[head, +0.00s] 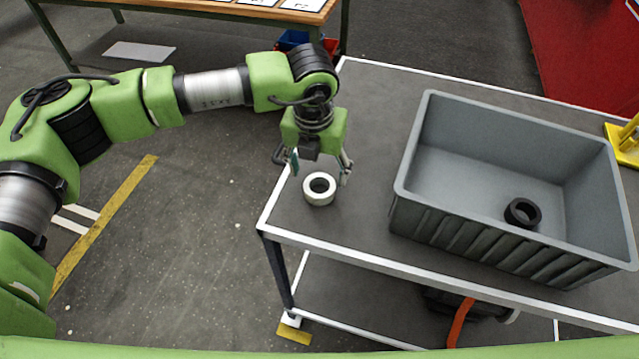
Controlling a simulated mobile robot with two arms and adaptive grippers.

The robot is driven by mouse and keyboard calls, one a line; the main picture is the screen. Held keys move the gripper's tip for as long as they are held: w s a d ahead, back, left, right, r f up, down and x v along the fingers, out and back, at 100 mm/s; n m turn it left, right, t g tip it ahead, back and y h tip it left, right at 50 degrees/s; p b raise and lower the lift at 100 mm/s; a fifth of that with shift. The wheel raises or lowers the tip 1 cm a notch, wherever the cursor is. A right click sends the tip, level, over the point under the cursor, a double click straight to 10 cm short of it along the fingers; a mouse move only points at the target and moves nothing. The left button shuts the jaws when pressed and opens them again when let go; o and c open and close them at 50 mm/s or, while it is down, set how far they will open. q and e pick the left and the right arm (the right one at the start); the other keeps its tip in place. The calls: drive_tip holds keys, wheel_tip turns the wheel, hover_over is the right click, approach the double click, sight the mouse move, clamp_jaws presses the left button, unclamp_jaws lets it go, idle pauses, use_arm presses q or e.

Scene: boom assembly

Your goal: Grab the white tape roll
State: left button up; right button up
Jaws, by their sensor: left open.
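The white tape roll (319,189) lies flat on the grey cart top near its left corner, with its round hole facing up. My left gripper (318,168) is open above and just behind the roll, pointing down. Its two fingers are spread, one to the left and one to the right of the roll's far side. I cannot tell whether either finger touches the roll. My right gripper is not in view.
A grey open bin (405,187) stands on the cart (370,105) to the right, with a black tape roll (522,212) inside. A yellow object (625,143) is at the right edge. The cart's front and left edges are close to the white roll.

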sight(320, 189)
use_arm(q)
drive_tip(key=shift+w+f+p, duration=0.1)
drive_tip(key=shift+f+p, duration=0.7)
drive_tip(key=shift+p, duration=0.1)
drive_tip(key=f+p, duration=0.1)
drive_tip(key=f, duration=0.2)
drive_tip(key=shift+w+d+f+p, duration=0.1)
drive_tip(key=shift+w+f+p, duration=0.3)
drive_tip(key=c, duration=1.2)
drive_tip(key=shift+c, duration=0.2)
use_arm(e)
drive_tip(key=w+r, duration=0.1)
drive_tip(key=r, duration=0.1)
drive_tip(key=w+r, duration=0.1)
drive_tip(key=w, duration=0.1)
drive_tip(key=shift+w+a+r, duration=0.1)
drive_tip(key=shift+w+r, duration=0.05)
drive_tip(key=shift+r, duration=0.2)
